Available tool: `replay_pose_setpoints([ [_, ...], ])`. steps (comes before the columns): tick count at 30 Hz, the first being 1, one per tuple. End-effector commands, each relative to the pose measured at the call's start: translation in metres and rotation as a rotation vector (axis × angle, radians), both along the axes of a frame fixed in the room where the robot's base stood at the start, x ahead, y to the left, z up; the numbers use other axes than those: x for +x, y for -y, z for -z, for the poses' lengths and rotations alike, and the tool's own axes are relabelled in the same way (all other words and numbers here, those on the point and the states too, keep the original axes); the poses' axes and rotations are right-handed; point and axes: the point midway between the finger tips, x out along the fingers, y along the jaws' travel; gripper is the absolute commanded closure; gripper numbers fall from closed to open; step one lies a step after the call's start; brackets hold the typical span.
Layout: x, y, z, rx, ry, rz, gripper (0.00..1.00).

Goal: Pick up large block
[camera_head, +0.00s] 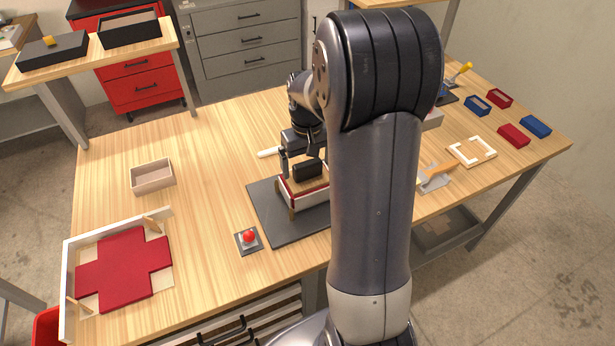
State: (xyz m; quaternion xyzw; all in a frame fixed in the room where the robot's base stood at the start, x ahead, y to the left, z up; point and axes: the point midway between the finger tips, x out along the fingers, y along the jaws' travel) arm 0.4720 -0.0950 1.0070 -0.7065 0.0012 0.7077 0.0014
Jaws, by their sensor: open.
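My gripper (299,163) is open, pointing down over the box in the middle of the workbench. My arm hides much of the area to its right. A black block (308,168) sits between or just below the fingers, at the top of the box; I cannot tell whether the fingers touch it. It is the likeliest large block, but no label shows. The box (305,197), white and red with tan corner parts, stands on a dark grey plate (277,226). Its right end is hidden behind my arm.
A red button (249,237) stands left of the plate. An open tan box (153,177) and a red cross-shaped sheet (124,268) in a white corner frame (68,279) lie left. Small red and blue boxes (514,135) and a white frame (472,151) lie right.

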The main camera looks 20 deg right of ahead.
Motion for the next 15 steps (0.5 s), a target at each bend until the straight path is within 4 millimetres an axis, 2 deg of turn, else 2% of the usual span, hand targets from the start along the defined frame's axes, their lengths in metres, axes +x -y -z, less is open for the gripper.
replay_pose_setpoints([
  [4, 0.0, 0.0, 0.014, 0.0, 0.0, 0.0, 0.06],
  [11, 0.0, 0.0, 0.016, 0.0, 0.001, 0.0, 0.06],
  [15, 0.0, 0.0, 0.016, 0.0, 0.001, 0.0, 0.16],
])
